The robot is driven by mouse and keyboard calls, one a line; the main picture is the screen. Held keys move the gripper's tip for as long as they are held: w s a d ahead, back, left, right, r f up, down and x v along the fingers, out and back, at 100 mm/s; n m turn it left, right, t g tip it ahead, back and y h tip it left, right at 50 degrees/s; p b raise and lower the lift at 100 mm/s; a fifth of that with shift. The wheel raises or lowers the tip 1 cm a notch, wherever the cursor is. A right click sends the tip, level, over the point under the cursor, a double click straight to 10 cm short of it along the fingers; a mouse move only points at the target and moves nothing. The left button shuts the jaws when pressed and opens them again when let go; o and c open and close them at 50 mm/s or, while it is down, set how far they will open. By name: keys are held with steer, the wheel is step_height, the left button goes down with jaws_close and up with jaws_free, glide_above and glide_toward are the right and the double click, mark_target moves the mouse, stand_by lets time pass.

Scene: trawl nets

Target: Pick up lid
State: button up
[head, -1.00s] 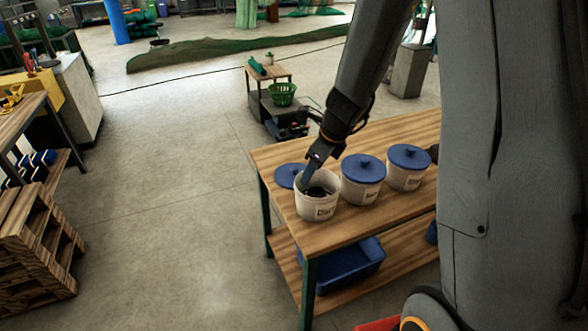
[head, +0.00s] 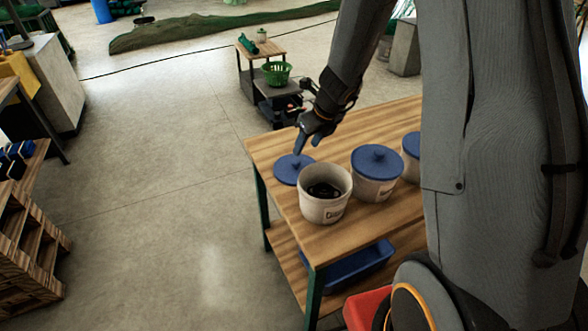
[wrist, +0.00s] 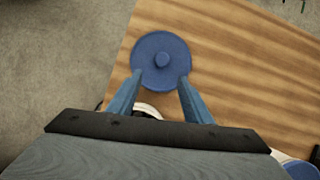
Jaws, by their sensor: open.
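A round blue lid (head: 293,168) with a small centre knob lies flat on the wooden table, behind and left of the open white tub (head: 325,193). The tub holds dark pieces. My gripper (head: 299,150) is above the lid and empty. In the wrist view, the lid (wrist: 160,61) lies just ahead of my gripper (wrist: 160,82), whose two blue fingers are spread apart, one tip at each side of the lid's near edge. The knob is between and a little beyond the fingertips. The exact height of the fingers over the lid is hard to tell.
A tub with its blue lid on (head: 376,162) stands right of the open tub, and another lidded one (head: 411,150) is partly hidden by my arm. A blue bin (head: 355,265) sits on the lower shelf. The table's left edge is close to the loose lid.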

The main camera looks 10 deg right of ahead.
mark_target(297, 161)
steer(key=b+x, duration=0.1)
steer(key=x, duration=0.3)
steer(key=b+x, duration=0.2)
steer(key=x, duration=0.2)
steer(key=b+x, duration=0.1)
steer(key=x, duration=0.2)
steer(key=shift+w+f+b, duration=0.2)
steer(key=shift+w+b, duration=0.15)
steer(key=shift+w, duration=0.2)
steer(key=c, duration=1.1)
